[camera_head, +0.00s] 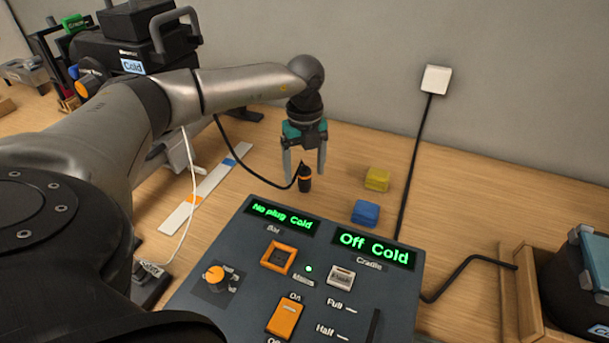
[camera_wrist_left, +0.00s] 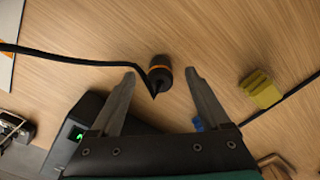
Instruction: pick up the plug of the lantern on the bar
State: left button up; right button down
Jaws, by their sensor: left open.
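The plug (camera_head: 304,182) is a small black cylinder with an orange ring, standing on the wooden table behind the control panel. Its black cord runs left and up toward the black lantern (camera_head: 140,50), which has a handle and a "Cold" label. My left gripper (camera_head: 304,172) points down over the plug, open, with a finger on either side of it in the head view. In the left wrist view the plug (camera_wrist_left: 160,72) shows between the fingertips, with a gap to each; I cannot tell how far below them it lies. My right gripper is not in view.
The grey control panel (camera_head: 235,265) stands just in front of the plug, its display reading "No plug Cold". A yellow block (camera_head: 376,179) and a blue block (camera_head: 365,212) lie to the right. A wooden crate (camera_head: 513,290) holds a dark case at far right.

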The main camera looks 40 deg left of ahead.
pick_arm(q)
notch_tip(320, 180, down, 2)
jog(key=shift+f, duration=0.15)
grip_shut()
dwell(0.7)
